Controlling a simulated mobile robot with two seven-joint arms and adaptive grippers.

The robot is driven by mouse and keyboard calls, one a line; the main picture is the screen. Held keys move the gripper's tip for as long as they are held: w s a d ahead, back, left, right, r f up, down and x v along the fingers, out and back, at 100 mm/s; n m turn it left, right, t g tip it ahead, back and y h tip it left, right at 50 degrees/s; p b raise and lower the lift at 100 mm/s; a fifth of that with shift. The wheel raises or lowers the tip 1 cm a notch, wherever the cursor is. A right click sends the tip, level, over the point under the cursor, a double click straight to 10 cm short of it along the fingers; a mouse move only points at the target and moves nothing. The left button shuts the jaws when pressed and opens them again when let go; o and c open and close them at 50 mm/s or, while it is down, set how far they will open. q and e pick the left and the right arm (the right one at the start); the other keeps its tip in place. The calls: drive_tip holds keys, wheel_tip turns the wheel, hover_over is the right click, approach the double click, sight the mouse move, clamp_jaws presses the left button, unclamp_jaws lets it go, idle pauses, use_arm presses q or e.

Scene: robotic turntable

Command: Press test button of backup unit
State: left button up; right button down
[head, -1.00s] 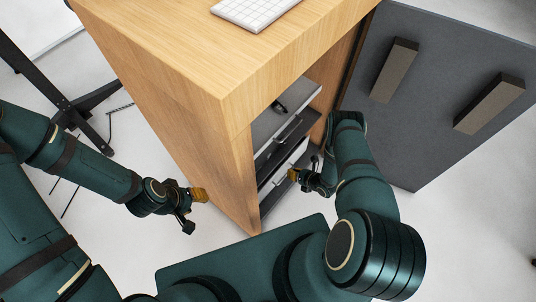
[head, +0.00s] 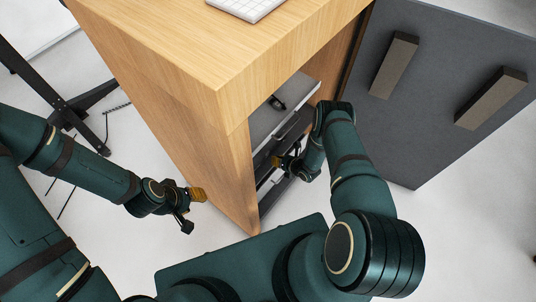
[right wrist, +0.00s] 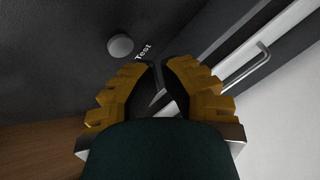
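The test button is a round grey knob (right wrist: 120,46) on a dark panel in the right wrist view, with the white word "Test" (right wrist: 144,52) beside it. My right gripper (right wrist: 160,70) has its yellow-padded fingers curved in, with tips close together and a small gap between them; nothing is seen held. The button lies just beyond the fingertips, up and to the left, apart from them. In the head view my right gripper (head: 278,161) is at the cabinet's open front, by the rack units. My left gripper (head: 196,208) hangs left of the cabinet, away from it.
The wooden cabinet (head: 190,130) holds rack units (head: 268,125) with handles; one handle (right wrist: 250,66) shows near the right finger. A keyboard (head: 240,6) lies on top. A grey panel with two blocks (head: 420,130) stands at right. A black stand (head: 75,105) is at left.

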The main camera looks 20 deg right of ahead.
drive_tip(key=shift+w+a, duration=0.2)
drive_tip(key=shift+w, duration=0.15)
idle(1.3)
drive_tip(key=shift+w+a, duration=0.2)
drive_tip(key=shift+w, duration=0.15)
drive_tip(key=shift+w+a, duration=0.2)
drive_tip(key=shift+w, duration=0.15)
idle(0.9)
drive_tip(key=shift+s, duration=0.1)
drive_tip(key=shift+s+d, duration=0.4)
drive_tip(key=shift+s, duration=0.25)
drive_tip(key=shift+s, duration=0.1)
drive_tip(key=s, duration=0.1)
drive_tip(key=s+d+p, duration=0.1)
drive_tip(key=s+d, duration=0.1)
drive_tip(key=s, duration=0.1)
drive_tip(key=shift+d, duration=0.25)
